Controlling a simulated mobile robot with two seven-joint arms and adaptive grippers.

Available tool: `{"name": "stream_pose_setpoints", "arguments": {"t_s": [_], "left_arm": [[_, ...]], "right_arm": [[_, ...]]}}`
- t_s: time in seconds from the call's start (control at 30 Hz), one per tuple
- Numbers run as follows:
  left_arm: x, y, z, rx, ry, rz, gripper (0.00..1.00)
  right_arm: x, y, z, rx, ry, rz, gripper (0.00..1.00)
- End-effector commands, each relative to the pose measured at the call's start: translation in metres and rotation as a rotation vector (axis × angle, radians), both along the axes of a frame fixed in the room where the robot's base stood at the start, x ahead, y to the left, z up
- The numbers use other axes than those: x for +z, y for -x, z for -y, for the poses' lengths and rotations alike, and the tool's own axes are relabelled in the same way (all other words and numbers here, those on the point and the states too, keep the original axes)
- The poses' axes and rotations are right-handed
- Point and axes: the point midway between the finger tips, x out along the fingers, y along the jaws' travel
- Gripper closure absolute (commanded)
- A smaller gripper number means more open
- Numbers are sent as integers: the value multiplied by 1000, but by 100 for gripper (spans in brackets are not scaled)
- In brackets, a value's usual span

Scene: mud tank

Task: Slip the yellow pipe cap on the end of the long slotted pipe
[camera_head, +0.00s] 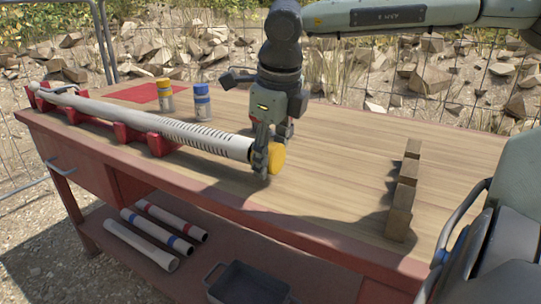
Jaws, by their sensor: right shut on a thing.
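The long slotted pipe (140,118) is off-white and lies across red cradles on the left part of the workbench, its slotted end toward the right. The yellow pipe cap (277,158) is at that right end. My right gripper (264,160) points down at the pipe's end and is shut on the cap. The fingers hide the joint between cap and pipe, so I cannot tell whether the cap is around the pipe or only against it. My left gripper is not in view.
Red cradles (161,143) support the pipe. A yellow-banded container (164,97) and a blue-banded container (202,103) stand behind it near a red mat (134,93). Wooden blocks (399,212) stand at right. Several pipes (142,239) and a grey bin (247,284) are on the lower shelf.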

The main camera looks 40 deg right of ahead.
Motion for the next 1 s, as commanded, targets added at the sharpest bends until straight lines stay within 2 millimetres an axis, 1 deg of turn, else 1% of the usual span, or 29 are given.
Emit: {"name": "stream_pose_setpoints", "arguments": {"t_s": [0.27,1.0], "left_arm": [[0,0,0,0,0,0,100],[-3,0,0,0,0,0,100]], "right_arm": [[1,-1,0,0,1,0,68],[0,-22,-6,0,1,-1,68]]}}
